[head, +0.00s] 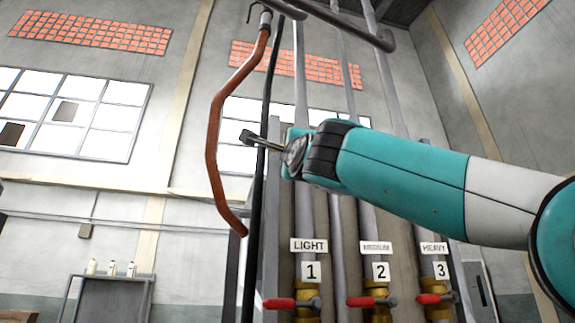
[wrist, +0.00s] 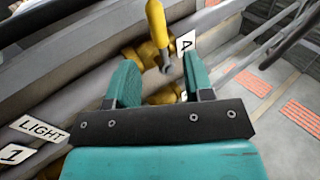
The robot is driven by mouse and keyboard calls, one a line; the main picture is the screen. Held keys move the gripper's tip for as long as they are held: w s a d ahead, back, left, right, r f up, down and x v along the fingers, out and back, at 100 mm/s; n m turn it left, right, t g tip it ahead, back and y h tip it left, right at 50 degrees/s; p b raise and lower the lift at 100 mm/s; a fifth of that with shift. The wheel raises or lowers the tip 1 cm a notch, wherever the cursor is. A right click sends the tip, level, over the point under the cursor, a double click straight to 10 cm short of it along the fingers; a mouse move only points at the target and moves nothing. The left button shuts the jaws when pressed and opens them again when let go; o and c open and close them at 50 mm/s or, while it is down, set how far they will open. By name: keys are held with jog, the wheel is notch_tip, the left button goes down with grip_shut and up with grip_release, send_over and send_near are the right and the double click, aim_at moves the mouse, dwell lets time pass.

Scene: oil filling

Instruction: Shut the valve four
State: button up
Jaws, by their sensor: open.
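In the wrist view a valve with a yellow lever handle (wrist: 157,25) sits ahead of my gripper (wrist: 160,62). A tilted white plate (wrist: 186,42) beside it carries a mark that reads like a 4 or an A. The teal fingers are open and apart, with the lower end of the yellow handle and its grey nut showing between and beyond them. I cannot tell whether a finger touches it. In the head view my arm reaches left across the pipes, and the valve with the yellow handle is not clearly seen there.
Below my arm are red-handled valves 1 (head: 292,303), 2 (head: 371,301) and 3 (head: 437,298) on vertical pipes. A bent red-brown hose (head: 213,130) hangs left of my gripper. Bottles (head: 111,268) stand on a table at far left.

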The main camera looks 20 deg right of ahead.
jog(key=b+v, duration=0.5)
jog(key=v, duration=0.4)
jog(key=shift+s+f, duration=0.2)
jog(key=shift+s, duration=0.2)
jog(key=shift+d, duration=0.1)
